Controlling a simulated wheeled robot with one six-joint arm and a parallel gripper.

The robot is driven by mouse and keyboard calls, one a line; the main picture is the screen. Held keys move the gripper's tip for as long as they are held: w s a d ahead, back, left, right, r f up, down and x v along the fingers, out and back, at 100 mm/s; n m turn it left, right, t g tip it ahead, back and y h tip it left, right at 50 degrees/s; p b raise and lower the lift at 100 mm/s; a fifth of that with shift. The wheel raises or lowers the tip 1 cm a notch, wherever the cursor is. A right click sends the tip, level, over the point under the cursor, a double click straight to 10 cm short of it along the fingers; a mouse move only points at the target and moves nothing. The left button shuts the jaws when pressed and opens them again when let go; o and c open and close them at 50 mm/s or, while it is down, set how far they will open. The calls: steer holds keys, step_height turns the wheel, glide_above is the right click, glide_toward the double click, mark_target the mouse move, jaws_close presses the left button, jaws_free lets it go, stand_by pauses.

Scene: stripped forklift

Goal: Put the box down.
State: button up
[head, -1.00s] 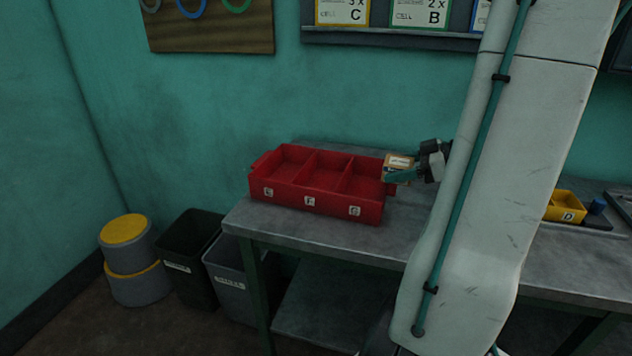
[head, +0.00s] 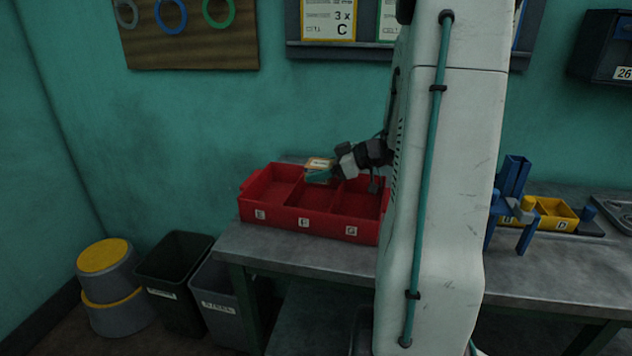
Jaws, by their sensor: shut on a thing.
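A small tan box (head: 318,163) with a pale label on top is held by my gripper (head: 322,175). The teal fingers are shut on it. The box is in the air above the red tray (head: 324,227), over its middle part near the back. The tray has three open compartments, labelled E, F and G from left to right. Their visible floors look empty. My arm hides the tray's right end.
The tray stands on a grey metal bench (head: 300,254). A blue stand (head: 512,200) and a yellow bin (head: 554,213) are to the right of my arm. Two dark waste bins and a grey step stool (head: 106,270) with a yellow top stand on the floor at left.

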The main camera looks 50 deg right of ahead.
steer(key=shift+w+a, duration=0.2)
steer(key=shift+w, duration=0.35)
steer(key=shift+f, duration=1.8)
steer(key=shift+f, duration=0.35)
steer(key=shift+f, duration=0.25)
steer(key=o, duration=1.1)
steer(key=shift+o, duration=0.2)
